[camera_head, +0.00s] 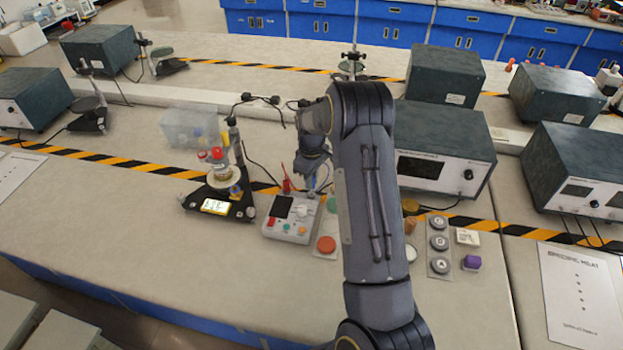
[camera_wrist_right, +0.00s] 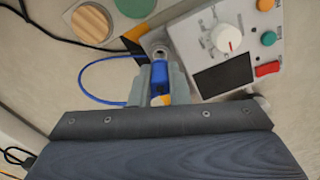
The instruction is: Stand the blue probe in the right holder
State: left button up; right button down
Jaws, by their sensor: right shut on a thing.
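My right gripper (camera_head: 312,172) reaches down behind the grey meter box (camera_head: 291,232). In the right wrist view its fingers (camera_wrist_right: 158,88) are shut on the blue probe (camera_wrist_right: 159,72). A blue cable loops out to the left of the probe. The far end of the probe is at a grey round holder (camera_wrist_right: 160,51) by the back right corner of the meter; I cannot tell whether it is inside. In the head view a red probe (camera_head: 286,185) stands at the meter's back left. The left holder is hard to make out. My left gripper is out of view.
A black stand (camera_head: 232,210) with a lit display is left of the meter. Right of the meter is a pad with a green and an orange disc (camera_head: 326,244). A large instrument (camera_head: 440,150) stands behind my right arm. The front left bench is clear.

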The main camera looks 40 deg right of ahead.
jog(key=shift+f+b, duration=1.4)
jog(key=shift+f, duration=0.25)
dwell(1.9)
jog(key=c, duration=1.3)
grip_release()
jog(key=shift+o, duration=0.3)
jog(key=shift+o, duration=0.9)
jog(key=shift+r, duration=0.15)
jog(key=shift+r+p, duration=2.3)
jog(key=shift+r, duration=1.35)
